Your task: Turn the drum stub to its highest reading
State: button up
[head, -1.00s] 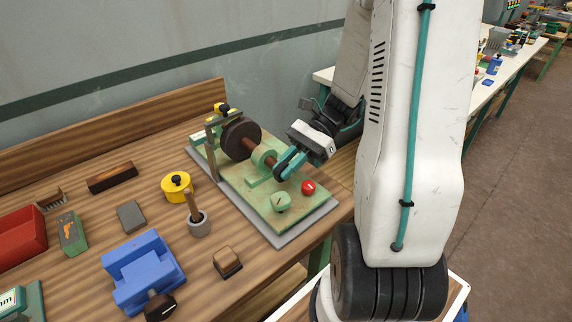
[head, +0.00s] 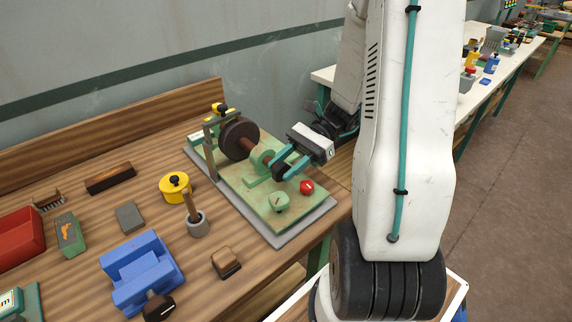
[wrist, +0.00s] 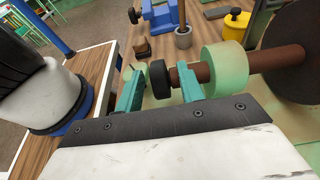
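The drum (head: 238,138) is a dark brown disc on a green base plate (head: 250,208). Its brown shaft runs through a pale green bearing (head: 262,160) to a black stub (head: 281,172) at the near end. The drum also shows at the right of the wrist view (wrist: 300,50), with the stub (wrist: 158,80) left of centre. My gripper (head: 288,160) is at the stub, its teal fingers spread on either side. In the wrist view, the gripper (wrist: 160,72) shows gaps between both fingers and the stub. No reading is legible.
A post (head: 210,150) stands beside the drum. A red knob (head: 306,187) and a green dial (head: 280,203) sit on the plate near my gripper. A yellow pot (head: 175,188), a mortar (head: 197,223) and a blue block (head: 142,270) lie left on the bench.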

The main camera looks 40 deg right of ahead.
jog(key=v, duration=0.7)
jog(key=shift+d, duration=0.4)
dwell(0.3)
